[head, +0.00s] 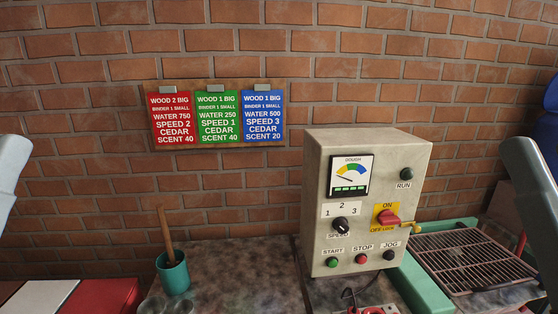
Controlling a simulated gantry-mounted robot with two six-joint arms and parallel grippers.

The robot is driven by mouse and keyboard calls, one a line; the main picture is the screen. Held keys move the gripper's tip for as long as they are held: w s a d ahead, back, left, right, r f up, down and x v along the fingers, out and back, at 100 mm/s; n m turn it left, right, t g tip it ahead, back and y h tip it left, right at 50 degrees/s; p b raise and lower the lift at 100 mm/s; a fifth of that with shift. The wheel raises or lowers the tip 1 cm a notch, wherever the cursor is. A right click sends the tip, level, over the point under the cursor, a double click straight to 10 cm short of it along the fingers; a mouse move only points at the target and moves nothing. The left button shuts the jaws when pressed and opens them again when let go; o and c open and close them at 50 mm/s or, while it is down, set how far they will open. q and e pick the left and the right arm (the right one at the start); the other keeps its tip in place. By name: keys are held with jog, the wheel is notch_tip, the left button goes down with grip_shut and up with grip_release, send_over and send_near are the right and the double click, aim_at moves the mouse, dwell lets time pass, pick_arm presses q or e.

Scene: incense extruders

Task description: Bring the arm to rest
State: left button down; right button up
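Part of my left arm (10,170) shows at the left edge of the head view, and part of my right arm (530,185) shows at the right edge. Neither gripper's fingers are in the picture. Both visible arm parts are apart from the control box (318,200), a beige box standing on the bench at centre right. It carries a gauge, a speed knob (340,225), a red switch (388,218) on a yellow plate, and start, stop and jog buttons.
A teal cup (173,275) with a wooden stick stands on the stained bench (240,275). A dark grate (470,262) in a green frame lies at right. Red, green and blue recipe cards (217,119) hang on the brick wall. A red and white surface (35,298) is at lower left.

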notch_tip(320, 180, up, 36)
jog(key=p, duration=3.2)
jog(key=shift+f, duration=0.25)
